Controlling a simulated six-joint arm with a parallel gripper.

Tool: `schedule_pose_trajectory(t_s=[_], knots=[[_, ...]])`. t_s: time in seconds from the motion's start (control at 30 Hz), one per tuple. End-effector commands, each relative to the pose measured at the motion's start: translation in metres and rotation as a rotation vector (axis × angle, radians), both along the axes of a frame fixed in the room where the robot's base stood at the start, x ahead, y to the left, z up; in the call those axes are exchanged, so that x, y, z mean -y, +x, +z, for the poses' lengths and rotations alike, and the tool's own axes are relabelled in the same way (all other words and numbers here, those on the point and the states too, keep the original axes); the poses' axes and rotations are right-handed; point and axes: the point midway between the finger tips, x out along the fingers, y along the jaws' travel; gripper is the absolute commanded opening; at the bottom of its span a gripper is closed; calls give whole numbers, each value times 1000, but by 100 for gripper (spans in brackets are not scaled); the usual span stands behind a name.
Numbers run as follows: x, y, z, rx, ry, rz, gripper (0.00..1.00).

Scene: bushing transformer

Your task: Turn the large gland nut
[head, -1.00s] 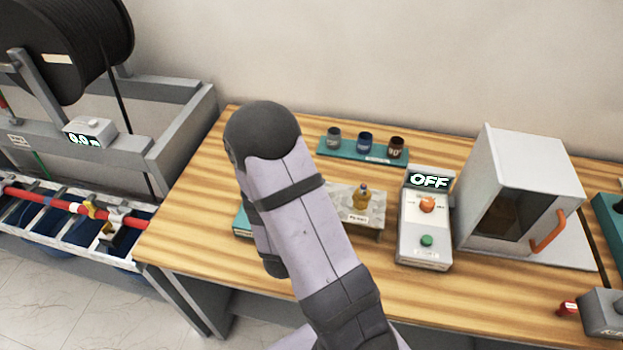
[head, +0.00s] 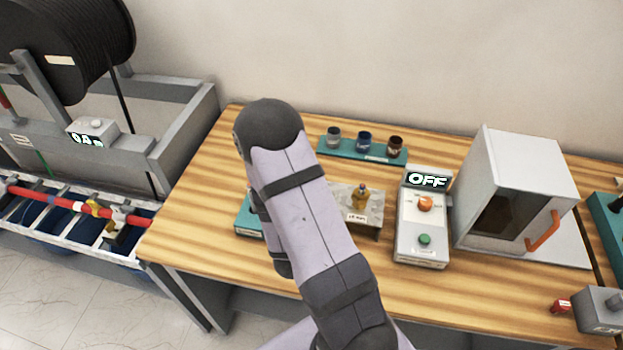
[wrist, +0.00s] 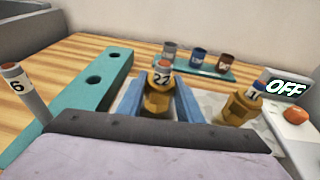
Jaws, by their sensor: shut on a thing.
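A brass hex gland nut (wrist: 157,104), with a grey and orange top marked 22, stands upright in the middle of the wrist view. My gripper (wrist: 159,84) has its two blue fingers shut on this nut, one on each side. A second brass gland nut (wrist: 240,106), which looks smaller and has a numbered tag, stands just right of the right finger. It also shows in the head view (head: 361,197) on the grey stand (head: 374,218). In the head view my arm hides the gripper and the nut it holds.
A teal block with holes (wrist: 92,85) and a post marked 6 (wrist: 22,86) lie to the left. A teal rack with three small pots (head: 363,150) is behind. A switch box reading OFF (head: 424,222) and a white cabinet (head: 520,185) stand right.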

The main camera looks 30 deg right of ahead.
Motion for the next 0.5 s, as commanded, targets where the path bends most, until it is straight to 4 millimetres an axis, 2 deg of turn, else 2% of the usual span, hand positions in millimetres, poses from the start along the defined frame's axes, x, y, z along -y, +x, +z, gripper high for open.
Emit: schedule_pose_trajectory(t_s=[0.5], knots=[[1, -1, 2, 1, 0, 111, 10]])
